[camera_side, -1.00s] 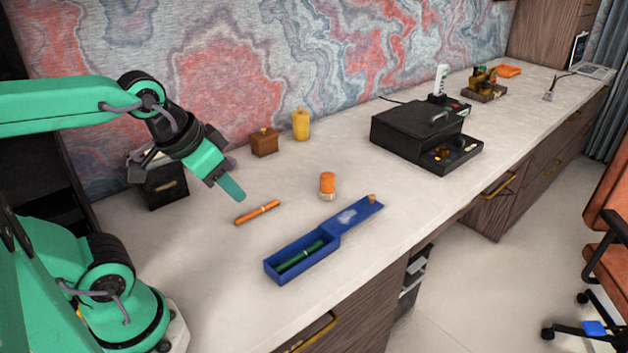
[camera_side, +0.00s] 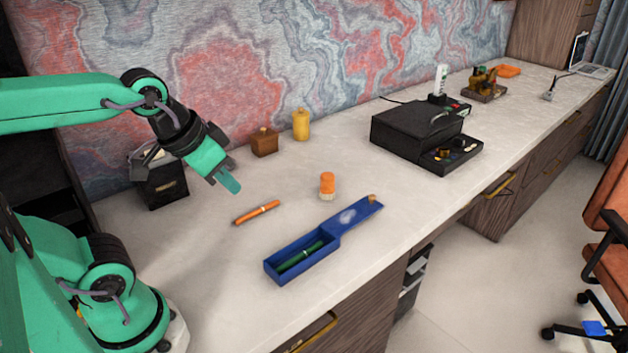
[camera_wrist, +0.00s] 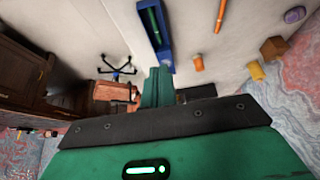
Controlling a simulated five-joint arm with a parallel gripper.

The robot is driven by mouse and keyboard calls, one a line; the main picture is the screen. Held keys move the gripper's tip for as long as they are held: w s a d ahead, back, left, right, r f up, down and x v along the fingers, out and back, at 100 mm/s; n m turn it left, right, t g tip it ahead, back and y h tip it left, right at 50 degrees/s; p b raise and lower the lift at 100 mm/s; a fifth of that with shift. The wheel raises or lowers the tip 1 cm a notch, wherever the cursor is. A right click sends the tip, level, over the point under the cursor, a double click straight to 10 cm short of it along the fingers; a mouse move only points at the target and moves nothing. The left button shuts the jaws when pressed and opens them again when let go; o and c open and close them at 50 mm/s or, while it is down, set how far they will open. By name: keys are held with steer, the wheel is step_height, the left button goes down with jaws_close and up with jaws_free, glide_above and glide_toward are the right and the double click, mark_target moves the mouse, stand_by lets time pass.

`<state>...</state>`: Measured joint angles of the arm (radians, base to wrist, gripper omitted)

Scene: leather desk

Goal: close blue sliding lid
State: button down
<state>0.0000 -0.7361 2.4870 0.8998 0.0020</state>
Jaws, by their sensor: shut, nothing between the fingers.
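The blue box (camera_side: 272,269) stands near the front edge of the desk with a green pen (camera_side: 300,256) lying inside. Its blue sliding lid (camera_side: 354,222) is slid out to the far right, so the box is open on top. A small tan knob (camera_side: 372,199) sits at the lid's far end. The box also shows in the wrist view (camera_wrist: 146,6), at the top, with the gripper hiding part of the lid. My green gripper (camera_side: 230,184) is shut and empty, in the air to the upper left of the box, touching nothing.
An orange pen (camera_side: 257,212) lies between my gripper and the box. An orange-capped bottle (camera_side: 327,186) stands behind the lid. A brown box (camera_side: 264,142), a yellow jar (camera_side: 301,124) and a black holder (camera_side: 163,186) stand by the wall. A black case (camera_side: 410,135) is farther right.

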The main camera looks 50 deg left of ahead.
steer(key=w+r+m+g, duration=0.1)
steer(key=w+r, duration=0.2)
steer(key=w, duration=1.9)
steer(key=w+f, duration=0.6)
steer(key=w, duration=0.3)
steer(key=w+d+f+m, duration=0.1)
steer(key=w+f, duration=0.6)
steer(key=w, duration=0.2)
steer(key=shift+w+m+g, duration=0.15)
steer(key=shift+m+g, duration=0.15)
steer(key=shift+g, duration=0.1)
steer(key=shift+f, duration=0.15)
steer(key=x, duration=0.9)
steer(key=shift+w+d+f, duration=0.1)
steer(key=shift+d+f, duration=0.2)
steer(key=shift+d, duration=0.1)
steer(key=shift+s+a, duration=0.25)
steer(key=shift+s, duration=0.7)
steer(key=shift+s+a, duration=0.2)
steer(key=shift+s, duration=0.75)
